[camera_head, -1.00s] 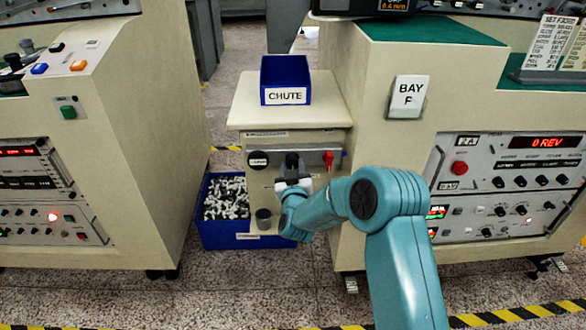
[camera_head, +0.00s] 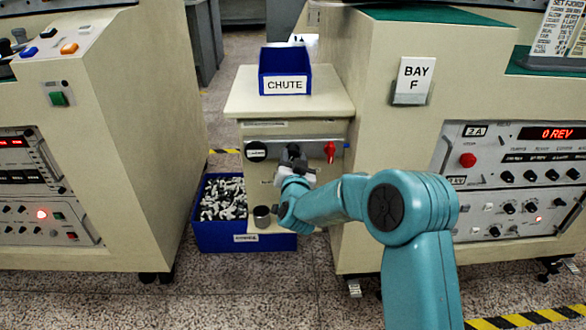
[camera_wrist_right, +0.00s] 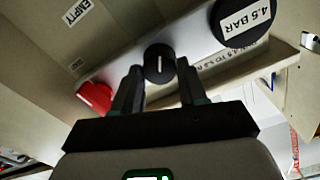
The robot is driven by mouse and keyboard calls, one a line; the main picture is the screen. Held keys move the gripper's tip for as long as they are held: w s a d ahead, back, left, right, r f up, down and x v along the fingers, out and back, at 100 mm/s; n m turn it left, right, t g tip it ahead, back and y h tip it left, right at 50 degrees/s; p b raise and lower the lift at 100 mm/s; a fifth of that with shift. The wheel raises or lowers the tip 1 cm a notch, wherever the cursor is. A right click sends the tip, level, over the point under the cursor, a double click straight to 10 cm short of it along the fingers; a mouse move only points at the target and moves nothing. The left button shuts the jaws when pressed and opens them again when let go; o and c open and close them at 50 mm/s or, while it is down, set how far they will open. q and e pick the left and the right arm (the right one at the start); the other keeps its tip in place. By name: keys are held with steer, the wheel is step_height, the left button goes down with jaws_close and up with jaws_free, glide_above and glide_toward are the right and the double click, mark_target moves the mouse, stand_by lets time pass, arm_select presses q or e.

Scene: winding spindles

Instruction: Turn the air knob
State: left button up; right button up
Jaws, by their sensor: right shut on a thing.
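The air knob (camera_wrist_right: 158,62) is a round black knob with a white line on the front of the small cream cabinet (camera_head: 235,100). It shows in the right wrist view between the tips of my right gripper (camera_wrist_right: 161,78), which is shut on it. In the head view my right gripper (camera_head: 294,160) is at the cabinet's front panel and hides most of the knob. A black round gauge (camera_wrist_right: 240,22) labelled 4.5 BAR is beside the knob, and a red lever (camera_head: 330,151) is on its other side. My left gripper is not in view.
A blue CHUTE box (camera_head: 285,68) stands on the cabinet. Large cream machines stand close on both sides, the right one with a BAY F sign (camera_head: 413,80).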

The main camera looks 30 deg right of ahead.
steer(key=shift+f+m+b, duration=0.1)
steer(key=shift+m+b, duration=0.85)
steer(key=shift+m, duration=0.05)
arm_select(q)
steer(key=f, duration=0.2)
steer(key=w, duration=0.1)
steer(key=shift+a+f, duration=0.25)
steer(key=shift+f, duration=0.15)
arm_select(e)
steer(key=shift+m, duration=0.3)
steer(key=o, duration=1.1)
steer(key=shift+c, duration=0.2)
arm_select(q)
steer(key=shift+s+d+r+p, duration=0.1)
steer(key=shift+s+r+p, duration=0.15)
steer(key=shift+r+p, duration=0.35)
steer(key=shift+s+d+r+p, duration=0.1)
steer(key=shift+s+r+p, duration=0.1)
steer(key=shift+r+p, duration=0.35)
arm_select(e)
steer(key=v, duration=1.6)
steer(key=shift+s+a, duration=0.1)
steer(key=shift+s, duration=0.05)
